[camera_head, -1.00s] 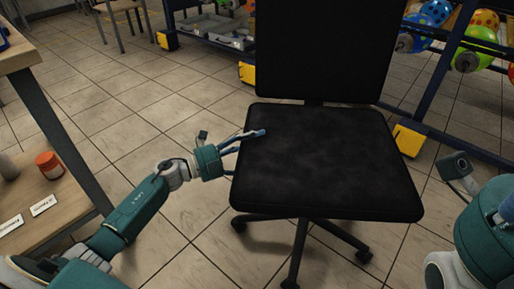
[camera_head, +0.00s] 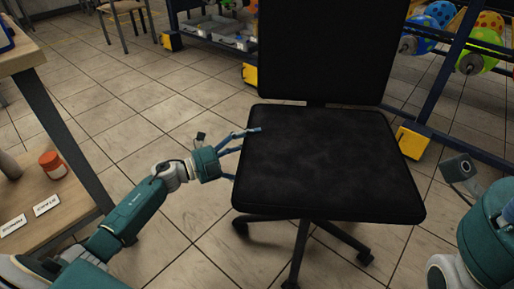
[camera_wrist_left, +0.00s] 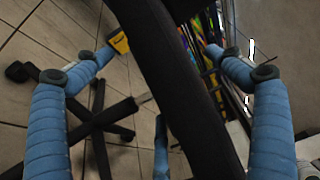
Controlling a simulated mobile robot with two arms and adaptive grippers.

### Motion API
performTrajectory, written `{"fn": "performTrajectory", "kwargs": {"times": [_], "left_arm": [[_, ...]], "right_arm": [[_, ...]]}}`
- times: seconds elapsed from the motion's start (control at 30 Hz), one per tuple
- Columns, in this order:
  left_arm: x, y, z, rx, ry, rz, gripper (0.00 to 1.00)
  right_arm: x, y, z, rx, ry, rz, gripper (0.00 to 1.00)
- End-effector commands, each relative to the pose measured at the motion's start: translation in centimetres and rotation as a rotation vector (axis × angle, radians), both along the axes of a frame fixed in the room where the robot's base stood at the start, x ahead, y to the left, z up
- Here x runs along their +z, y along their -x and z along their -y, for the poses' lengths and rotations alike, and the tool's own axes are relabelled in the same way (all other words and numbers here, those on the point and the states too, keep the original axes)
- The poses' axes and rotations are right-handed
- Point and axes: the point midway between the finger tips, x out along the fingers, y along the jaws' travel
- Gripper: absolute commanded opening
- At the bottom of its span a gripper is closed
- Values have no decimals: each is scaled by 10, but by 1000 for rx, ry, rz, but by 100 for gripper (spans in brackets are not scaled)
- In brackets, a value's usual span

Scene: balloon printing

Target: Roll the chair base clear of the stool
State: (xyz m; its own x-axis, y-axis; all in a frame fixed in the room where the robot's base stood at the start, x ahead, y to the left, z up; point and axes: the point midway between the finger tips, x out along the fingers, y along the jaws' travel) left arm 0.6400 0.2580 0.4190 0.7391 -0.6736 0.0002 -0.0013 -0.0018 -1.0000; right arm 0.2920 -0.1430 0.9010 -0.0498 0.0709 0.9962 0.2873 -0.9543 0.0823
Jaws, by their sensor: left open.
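A black office chair stands in the middle of the head view, with its square seat (camera_head: 325,165) turned toward me and its backrest (camera_head: 325,50) behind. Its dark wheeled base (camera_head: 302,240) shows below the seat, and also in the left wrist view (camera_wrist_left: 95,120). My left gripper (camera_head: 245,154) is open at the seat's left edge. One finger reaches over the seat top and another is lower at its side. In the left wrist view the seat edge (camera_wrist_left: 175,75) runs between the spread fingers; firm contact cannot be told. A stool (camera_head: 122,8) is partly visible at the far left back.
A wooden bench (camera_head: 75,205) with a red-lidded jar (camera_head: 52,165) is at the left. A blue rack (camera_head: 425,85) with yellow feet and colourful balloons stands behind right. My right arm (camera_head: 485,235) is at the right edge, fingers unseen. Tiled floor is open left of the chair.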

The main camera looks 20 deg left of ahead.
Motion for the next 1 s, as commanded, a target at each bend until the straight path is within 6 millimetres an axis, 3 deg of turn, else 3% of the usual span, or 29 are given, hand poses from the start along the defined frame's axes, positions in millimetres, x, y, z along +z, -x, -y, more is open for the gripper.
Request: {"fn": "performTrajectory", "kwargs": {"times": [0.5,1.0], "left_arm": [[-1,72,-68,5,-1,-4,93],[0,81,-76,4,-1,0,93]], "right_arm": [[0,1,-1,1,3,2,40],[0,1,-1,1,4,2,40]]}}
